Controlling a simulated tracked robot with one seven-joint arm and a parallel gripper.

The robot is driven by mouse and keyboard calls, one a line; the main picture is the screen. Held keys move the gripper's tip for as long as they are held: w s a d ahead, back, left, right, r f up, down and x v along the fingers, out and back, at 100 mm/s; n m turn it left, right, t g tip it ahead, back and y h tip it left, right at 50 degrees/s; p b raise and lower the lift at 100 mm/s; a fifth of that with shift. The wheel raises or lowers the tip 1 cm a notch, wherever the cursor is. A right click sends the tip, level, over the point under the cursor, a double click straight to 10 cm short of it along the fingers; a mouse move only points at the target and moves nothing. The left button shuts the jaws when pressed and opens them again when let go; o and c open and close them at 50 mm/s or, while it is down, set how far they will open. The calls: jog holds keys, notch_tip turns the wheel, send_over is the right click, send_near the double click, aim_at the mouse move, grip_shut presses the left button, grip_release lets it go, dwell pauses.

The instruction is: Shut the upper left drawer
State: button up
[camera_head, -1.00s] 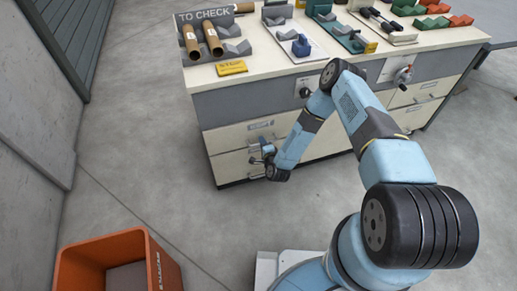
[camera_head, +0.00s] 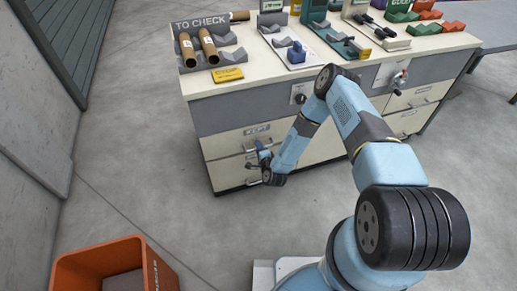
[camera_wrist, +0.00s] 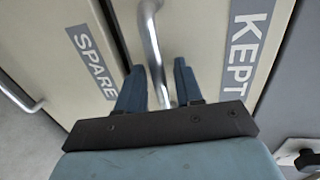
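The upper left drawer (camera_head: 225,145), labelled KEPT, is in the bench's left side. Its front looks about flush with the bench; any small gap is hard to tell. In the wrist view the KEPT front (camera_wrist: 218,65) fills the right half, with its metal bar handle (camera_wrist: 150,35) beside it. My gripper (camera_head: 262,157) is at this drawer front. In the wrist view my gripper (camera_wrist: 159,70) has its two blue fingers apart, one on each side of the handle, without visibly clamping it. My arm hides part of the drawer's right end.
The lower left drawer (camera_head: 225,174), labelled SPARE, looks shut; it also shows in the wrist view (camera_wrist: 75,75). A crank (camera_head: 300,98) sticks out above the drawers. The bench top (camera_head: 265,80) carries several fixtures. An orange bin (camera_head: 100,262) stands at lower left. The floor between is clear.

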jog(key=v, duration=1.3)
jog(key=shift+f, duration=0.2)
